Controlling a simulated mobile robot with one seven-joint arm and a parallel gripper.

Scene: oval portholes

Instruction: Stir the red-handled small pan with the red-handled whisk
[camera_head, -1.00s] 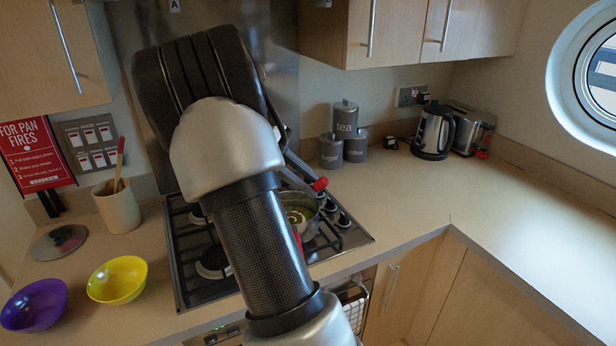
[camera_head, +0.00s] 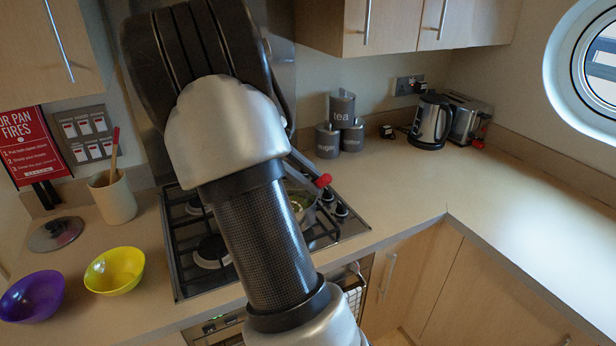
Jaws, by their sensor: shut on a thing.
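The small pan (camera_head: 309,203) sits on the right part of the hob, mostly hidden behind my arm. Only its right side and some greenish inside show, and its own handle is hidden. The red end of the whisk (camera_head: 323,180) stands out above the pan's rim, just right of my arm. My gripper (camera_head: 308,168) is mostly hidden behind my arm; a thin grey part of it shows beside the red end, and it is shut on the whisk. The whisk's wires are hidden, so I cannot tell how deep they are in the pan.
The black gas hob (camera_head: 188,245) lies under my arm. Yellow (camera_head: 115,270) and purple (camera_head: 33,296) bowls, a glass lid (camera_head: 55,234) and a utensil pot (camera_head: 114,197) stand to the left. Grey canisters (camera_head: 342,110) and a kettle (camera_head: 431,121) stand behind. The right counter (camera_head: 500,210) is clear.

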